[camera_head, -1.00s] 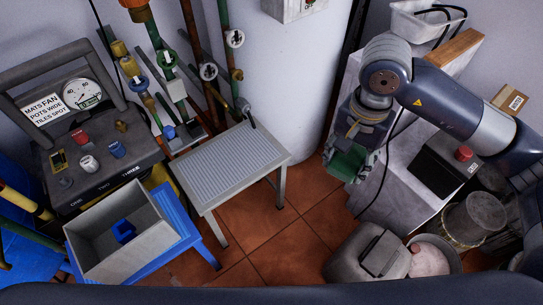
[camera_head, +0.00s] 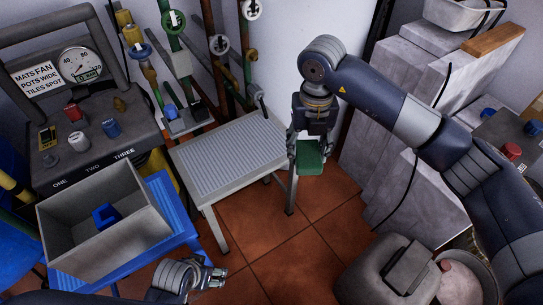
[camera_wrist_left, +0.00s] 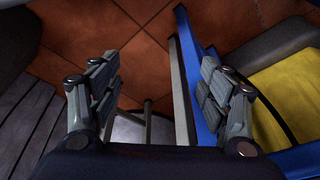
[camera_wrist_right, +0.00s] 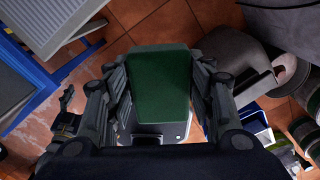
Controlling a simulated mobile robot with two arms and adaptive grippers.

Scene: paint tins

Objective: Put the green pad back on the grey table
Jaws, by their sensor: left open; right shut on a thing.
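The green pad (camera_head: 312,158) is held by my right gripper (camera_head: 305,148), just beyond the right end of the grey table (camera_head: 228,152) and above the floor. In the right wrist view, the pad (camera_wrist_right: 162,85) sits between the two fingers, its broad green face showing. The grey table has a ribbed, bare top; its corner (camera_wrist_right: 45,20) shows at the upper left of the right wrist view. My left gripper (camera_head: 212,277) is low at the bottom of the head view. In the left wrist view, its fingers (camera_wrist_left: 158,80) are apart with nothing between them.
A blue table (camera_head: 165,210) with a grey open box (camera_head: 75,240) holding a blue item stands left of the grey table. Pipes with valves (camera_head: 175,65) rise behind it. Pale blocks (camera_head: 405,100) stand right. A grey canister (camera_head: 385,275) stands on the tiled floor.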

